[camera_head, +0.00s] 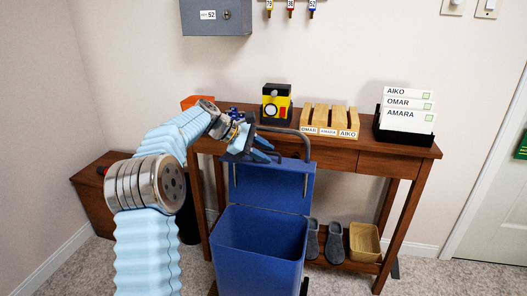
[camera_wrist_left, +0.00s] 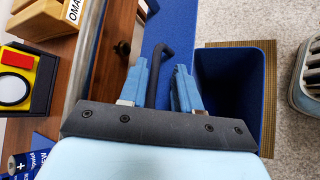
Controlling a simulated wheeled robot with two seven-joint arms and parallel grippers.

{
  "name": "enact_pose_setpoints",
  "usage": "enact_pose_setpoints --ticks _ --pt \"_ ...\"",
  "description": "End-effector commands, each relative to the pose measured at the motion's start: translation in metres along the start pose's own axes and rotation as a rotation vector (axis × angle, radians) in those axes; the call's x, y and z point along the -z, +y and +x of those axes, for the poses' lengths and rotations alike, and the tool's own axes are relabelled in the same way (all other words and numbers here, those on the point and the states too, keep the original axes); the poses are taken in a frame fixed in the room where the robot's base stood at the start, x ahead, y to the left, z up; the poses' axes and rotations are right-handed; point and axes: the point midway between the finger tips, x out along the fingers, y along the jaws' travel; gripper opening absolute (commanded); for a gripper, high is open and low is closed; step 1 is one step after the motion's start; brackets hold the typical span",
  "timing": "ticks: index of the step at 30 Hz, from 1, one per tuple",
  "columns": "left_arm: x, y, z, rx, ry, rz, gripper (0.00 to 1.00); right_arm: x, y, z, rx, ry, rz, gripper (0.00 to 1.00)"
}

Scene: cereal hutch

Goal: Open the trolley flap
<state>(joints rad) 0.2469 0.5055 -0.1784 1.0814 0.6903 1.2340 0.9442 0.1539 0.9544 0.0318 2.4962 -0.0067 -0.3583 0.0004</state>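The blue trolley (camera_head: 258,240) stands in front of the wooden table with its top open. Its blue flap (camera_head: 285,187) stands raised at the back, and the inside of the bin shows. A dark handle (camera_head: 307,150) rises behind the flap. My left gripper (camera_head: 265,154) is at the flap's top left, near the handle. In the left wrist view, the gripper (camera_wrist_left: 163,75) is open, with a dark bent bar (camera_wrist_left: 155,88) between its fingers; I cannot tell whether they touch it. The bin (camera_wrist_left: 236,80) is to its right. My right gripper is out of view.
The table (camera_head: 330,158) holds a yellow-black device (camera_head: 276,104), a wooden rack (camera_head: 329,121) and a file holder (camera_head: 405,135). Grey slippers (camera_head: 333,241) and a basket (camera_head: 364,241) sit on its lower shelf. Carpet is clear at the front right.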

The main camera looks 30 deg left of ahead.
Motion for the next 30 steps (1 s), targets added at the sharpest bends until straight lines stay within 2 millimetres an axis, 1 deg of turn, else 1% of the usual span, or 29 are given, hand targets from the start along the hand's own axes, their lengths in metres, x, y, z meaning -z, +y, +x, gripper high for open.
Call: enact_pose_setpoints --ticks 1,5,8,11,18,21,25,27,30 --pt "0.003 -0.002 0.003 0.006 0.002 -0.003 0.36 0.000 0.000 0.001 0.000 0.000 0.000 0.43" --pt "0.002 -0.002 0.002 0.005 0.002 -0.002 0.36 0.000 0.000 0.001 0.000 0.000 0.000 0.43" --pt "0.002 -0.001 -0.006 0.002 0.003 -0.002 0.36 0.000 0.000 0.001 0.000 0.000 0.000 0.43" --pt "0.002 -0.001 -0.024 -0.002 0.003 -0.001 0.36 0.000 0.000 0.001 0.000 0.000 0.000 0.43" --pt "0.001 0.000 -0.084 -0.004 0.004 0.001 0.36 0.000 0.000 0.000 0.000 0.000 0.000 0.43" --pt "0.001 0.000 -0.106 -0.003 0.003 0.000 0.36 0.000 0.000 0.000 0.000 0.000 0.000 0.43" --pt "0.000 0.000 -0.127 -0.002 0.002 0.001 0.36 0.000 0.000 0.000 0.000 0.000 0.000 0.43" --pt "0.000 0.000 -0.133 -0.002 0.001 0.002 0.36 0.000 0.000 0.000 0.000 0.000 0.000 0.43" --pt "0.000 -0.001 -0.138 -0.001 0.001 0.001 0.36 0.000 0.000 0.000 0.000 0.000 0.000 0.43"
